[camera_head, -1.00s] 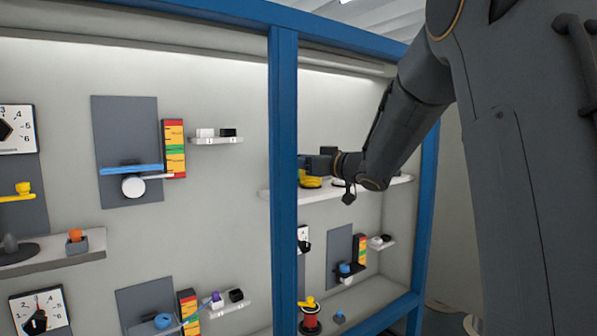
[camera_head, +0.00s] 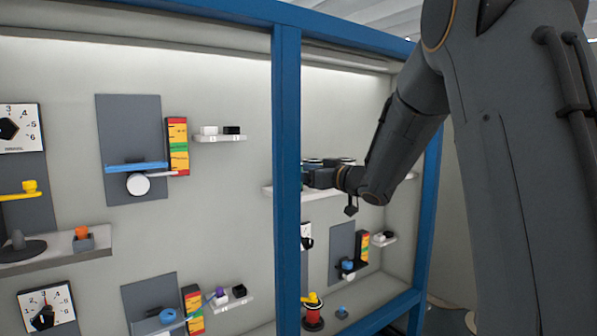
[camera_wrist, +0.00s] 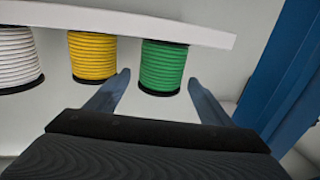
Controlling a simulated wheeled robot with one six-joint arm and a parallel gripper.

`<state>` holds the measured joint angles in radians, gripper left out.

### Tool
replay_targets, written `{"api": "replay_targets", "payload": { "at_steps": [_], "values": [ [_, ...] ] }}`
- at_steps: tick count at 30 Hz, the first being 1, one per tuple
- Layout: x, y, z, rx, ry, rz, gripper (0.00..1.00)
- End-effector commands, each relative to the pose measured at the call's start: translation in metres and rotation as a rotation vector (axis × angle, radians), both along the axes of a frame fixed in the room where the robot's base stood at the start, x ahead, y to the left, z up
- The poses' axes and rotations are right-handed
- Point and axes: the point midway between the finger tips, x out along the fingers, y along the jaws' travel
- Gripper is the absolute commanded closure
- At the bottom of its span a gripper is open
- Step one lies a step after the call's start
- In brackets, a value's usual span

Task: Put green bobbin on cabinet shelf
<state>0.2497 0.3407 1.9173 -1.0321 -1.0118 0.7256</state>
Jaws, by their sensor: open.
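The green bobbin (camera_wrist: 164,66) is in the wrist view, touching or very near the white shelf (camera_wrist: 205,37) along the top of that picture, its dark flange facing down the picture. My gripper (camera_wrist: 160,80) is open, with one fingertip on each side of the green bobbin; I cannot tell whether either touches it. In the head view my gripper (camera_head: 318,178) is at the cabinet shelf (camera_head: 280,192), just right of the blue post, and hides most of the bobbins there.
A yellow bobbin (camera_wrist: 92,56) stands close beside the left fingertip, with a white bobbin (camera_wrist: 18,57) farther left. A blue post (camera_wrist: 292,80) is at the right of the wrist view. In the head view, the blue cabinet post (camera_head: 287,180) stands close left of my gripper.

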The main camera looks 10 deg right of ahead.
Motion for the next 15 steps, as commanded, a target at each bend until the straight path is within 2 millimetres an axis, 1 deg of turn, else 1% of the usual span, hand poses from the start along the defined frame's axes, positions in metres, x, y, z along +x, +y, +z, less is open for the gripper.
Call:
{"api": "replay_targets", "payload": {
  "at_steps": [5, 7, 11, 15],
  "values": [
    [-0.001, 0.0, 0.005, 0.0, -0.001, 0.0, 0.26],
    [-0.007, -0.005, 0.004, -0.001, -0.002, -0.002, 0.26],
    [-0.025, -0.018, 0.002, -0.001, -0.002, -0.004, 0.26],
    [-0.05, -0.034, 0.002, -0.001, -0.002, -0.004, 0.26]
  ]
}}
